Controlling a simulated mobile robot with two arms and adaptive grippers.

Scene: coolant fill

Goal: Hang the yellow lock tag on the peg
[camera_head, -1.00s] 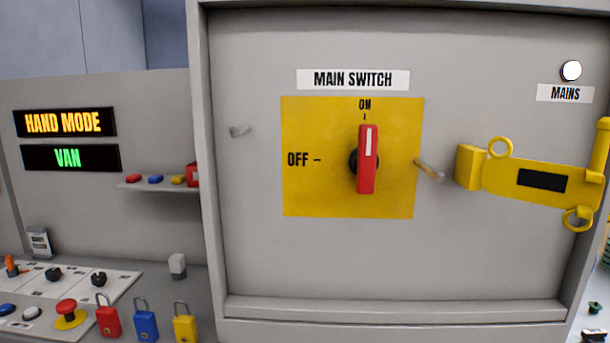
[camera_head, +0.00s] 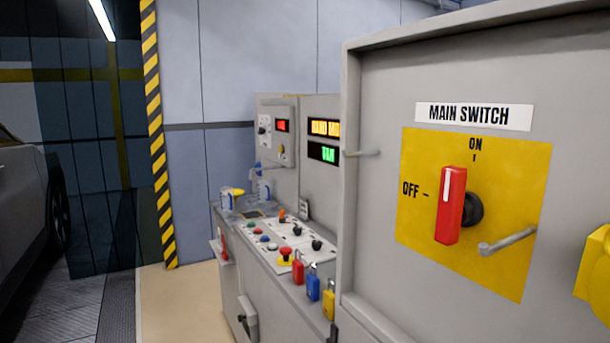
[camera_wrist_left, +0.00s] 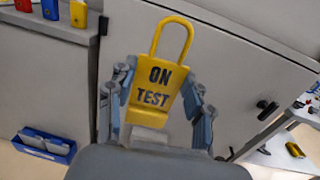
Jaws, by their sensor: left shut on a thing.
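The yellow lock tag (camera_wrist_left: 155,95), marked ON TEST with a loop on top, is in the left wrist view. My left gripper (camera_wrist_left: 160,84) is shut on it, one finger on each side, loop upward, in front of a grey cabinet face. In the head view one thin metal peg (camera_head: 362,153) sticks out of the switch panel left of the yellow plate. Another peg (camera_head: 507,242) sticks out at the plate's lower right. The tag and both grippers are outside the head view. My right gripper shows in no view.
The red main switch handle (camera_head: 451,205) stands upright, toward ON. A yellow part (camera_head: 596,262) juts in at the right edge. Red (camera_head: 298,272), blue (camera_head: 313,287) and yellow (camera_head: 329,304) padlocks stand on the console. A blue bin (camera_wrist_left: 45,146) is low at left in the wrist view.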

